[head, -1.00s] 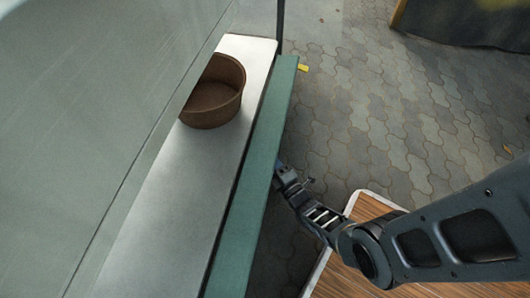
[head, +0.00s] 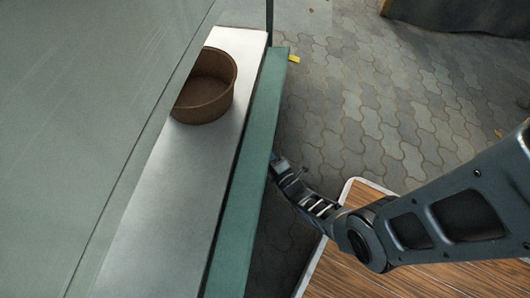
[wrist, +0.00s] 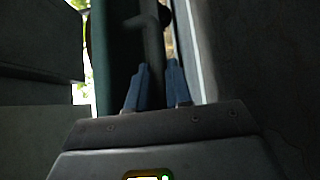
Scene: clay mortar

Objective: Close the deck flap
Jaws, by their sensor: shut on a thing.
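A long teal panel (head: 245,190), which looks like the deck flap, runs along the right side of a pale shelf, with a dark gap between them. My gripper (head: 277,163) is at the panel's right side, its fingertips mostly hidden there. In the wrist view my gripper's two blue fingers (wrist: 160,80) are closed around a dark bar (wrist: 152,42), which looks like a handle. The dark green panel (wrist: 108,50) stands just left of the fingers.
A brown clay bowl (head: 207,85) stands on the pale shelf (head: 170,200), beside a large grey-green pane (head: 90,90) at left. A wooden-topped surface with a pale rim (head: 400,278) lies below my arm. Grey paving (head: 370,90) is open at right.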

